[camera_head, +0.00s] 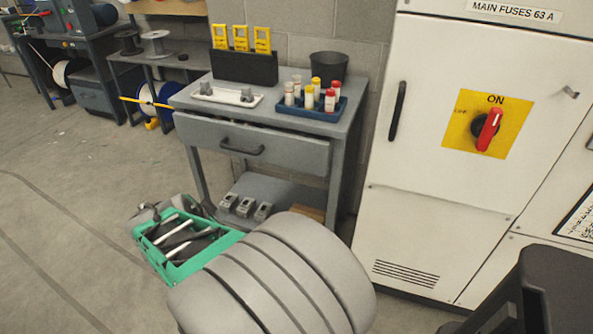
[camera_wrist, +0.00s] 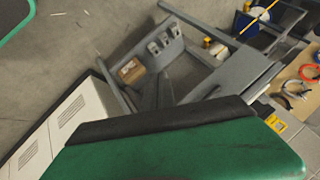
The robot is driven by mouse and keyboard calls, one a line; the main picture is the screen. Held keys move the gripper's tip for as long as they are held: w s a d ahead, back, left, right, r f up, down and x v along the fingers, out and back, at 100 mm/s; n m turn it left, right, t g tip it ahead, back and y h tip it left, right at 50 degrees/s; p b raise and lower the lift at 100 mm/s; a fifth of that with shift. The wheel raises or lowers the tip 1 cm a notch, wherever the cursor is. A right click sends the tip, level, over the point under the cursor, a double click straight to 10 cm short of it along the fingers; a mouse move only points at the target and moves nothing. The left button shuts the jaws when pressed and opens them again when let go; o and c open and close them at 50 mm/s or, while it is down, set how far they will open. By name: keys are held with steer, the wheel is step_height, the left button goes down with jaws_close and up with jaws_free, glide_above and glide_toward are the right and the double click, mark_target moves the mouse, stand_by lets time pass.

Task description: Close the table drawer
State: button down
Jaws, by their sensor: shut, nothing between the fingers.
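The grey table (camera_head: 184,100) stands against the wall in the head view. Its drawer (camera_head: 290,155), with a dark curved handle (camera_head: 241,149), sits slightly out, with a dark gap under the tabletop. My gripper (camera_head: 180,243), a green and black part beyond my grey arm, is low in front and to the left of the table, apart from the drawer. It is shut and holds nothing; its fingertips are hard to make out. In the wrist view, large green and black parts fill the bottom, and the table (camera_wrist: 240,72) appears tilted beyond them.
A blue tray (camera_head: 310,112) of capped tubes, a white tray (camera_head: 225,96) and a black bin (camera_head: 329,69) stand on the tabletop. Grey blocks (camera_head: 245,207) sit on the lower shelf. A white fuse cabinet (camera_head: 440,200) stands close on the right. Floor (camera_head: 70,160) is clear at left.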

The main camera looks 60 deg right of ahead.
steer(key=s+d+m+g+h+b, duration=0.2)
steer(key=s+d+m+h, duration=0.35)
steer(key=d+m, duration=0.55)
steer(key=m+h, duration=0.2)
steer(key=m, duration=0.1)
glide_toward(296, 157)
steer(key=shift+g, duration=0.4)
steer(key=b+x, duration=0.1)
steer(key=x, duration=0.4)
steer(key=shift+w+d+f, duration=0.1)
steer(key=shift+w, duration=0.05)
steer(key=shift+d+y, duration=0.25)
steer(key=shift+d, duration=0.35)
steer(key=shift+w, duration=0.1)
